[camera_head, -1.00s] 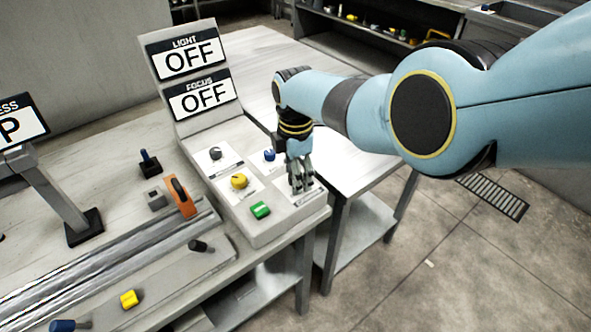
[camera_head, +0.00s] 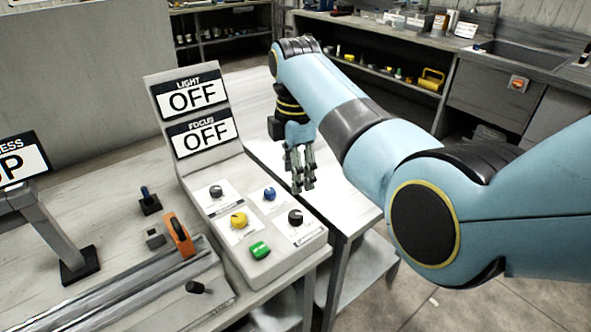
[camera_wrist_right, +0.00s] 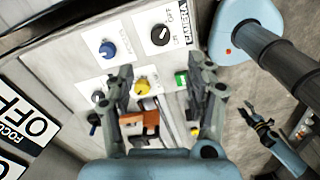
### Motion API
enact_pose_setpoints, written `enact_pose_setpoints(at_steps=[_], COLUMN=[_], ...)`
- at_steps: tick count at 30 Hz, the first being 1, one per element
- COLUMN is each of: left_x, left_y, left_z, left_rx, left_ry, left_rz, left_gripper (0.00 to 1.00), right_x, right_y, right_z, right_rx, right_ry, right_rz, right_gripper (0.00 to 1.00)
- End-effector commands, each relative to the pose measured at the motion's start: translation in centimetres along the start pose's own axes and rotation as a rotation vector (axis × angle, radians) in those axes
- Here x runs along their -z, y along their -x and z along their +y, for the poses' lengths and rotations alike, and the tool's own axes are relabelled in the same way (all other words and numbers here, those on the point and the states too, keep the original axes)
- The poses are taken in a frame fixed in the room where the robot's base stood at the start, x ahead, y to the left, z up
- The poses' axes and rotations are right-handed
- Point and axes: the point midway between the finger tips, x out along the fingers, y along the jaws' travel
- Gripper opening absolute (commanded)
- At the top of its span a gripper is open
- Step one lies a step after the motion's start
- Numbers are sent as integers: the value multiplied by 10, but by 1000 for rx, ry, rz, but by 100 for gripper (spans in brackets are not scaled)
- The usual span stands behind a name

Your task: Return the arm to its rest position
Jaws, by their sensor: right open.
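My right arm (camera_head: 355,120) comes in from the right in the head view. Its right gripper (camera_head: 303,188) points down above the right side of the control panel (camera_head: 262,230), apart from the knobs, open and empty. In the wrist view the open fingers (camera_wrist_right: 165,85) frame the panel, with a yellow knob (camera_wrist_right: 142,86) between them. A black knob (camera_head: 295,216), uncovered, sits at the panel's right, near a blue knob (camera_head: 269,194) and a green switch (camera_head: 260,250). My left gripper is not in the head view; a gripper at the right of the wrist view (camera_wrist_right: 262,128) looks like it, jaws unclear.
Two signs reading OFF (camera_head: 199,95) stand behind the panel. An orange-handled part (camera_head: 178,232) and metal rails (camera_head: 130,288) lie on the bench to the left. A second table (camera_head: 335,180) stands right of the panel. A sink counter (camera_head: 520,62) is at the back.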

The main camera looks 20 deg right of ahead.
Motion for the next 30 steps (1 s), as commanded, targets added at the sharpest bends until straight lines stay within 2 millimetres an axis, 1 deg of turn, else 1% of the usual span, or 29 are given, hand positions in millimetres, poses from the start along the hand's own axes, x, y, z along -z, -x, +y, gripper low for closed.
enact_pose_setpoints(at_steps=[10, 12, 14, 17, 18, 20, 21, 24, 27, 30], left_x=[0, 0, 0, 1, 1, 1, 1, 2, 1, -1], left_y=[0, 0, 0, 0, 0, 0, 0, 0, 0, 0], left_z=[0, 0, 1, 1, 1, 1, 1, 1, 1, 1], left_rx=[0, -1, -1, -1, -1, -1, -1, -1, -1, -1], left_ry=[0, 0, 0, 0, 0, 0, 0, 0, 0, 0], left_rz=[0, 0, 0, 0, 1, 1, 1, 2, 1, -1], left_gripper=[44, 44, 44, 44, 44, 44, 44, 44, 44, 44], right_x=[0, -2, -8, -25, -34, -48, -57, -73, -80, -84], right_y=[0, -4, -12, -33, -42, -53, -58, -57, -49, -38], right_z=[0, -4, -13, -45, -63, -95, -119, -173, -214, -245], right_rx=[0, -2, -9, -36, -53, -85, -109, -169, -214, -249], right_ry=[-1, -23, -78, -262, -362, -530, -643, -894, -1072, -1200], right_rz=[0, 0, -1, -3, -3, -6, -6, 4, 24, 44], right_gripper=[55, 55, 55, 55, 55, 55, 55, 55, 55, 55])
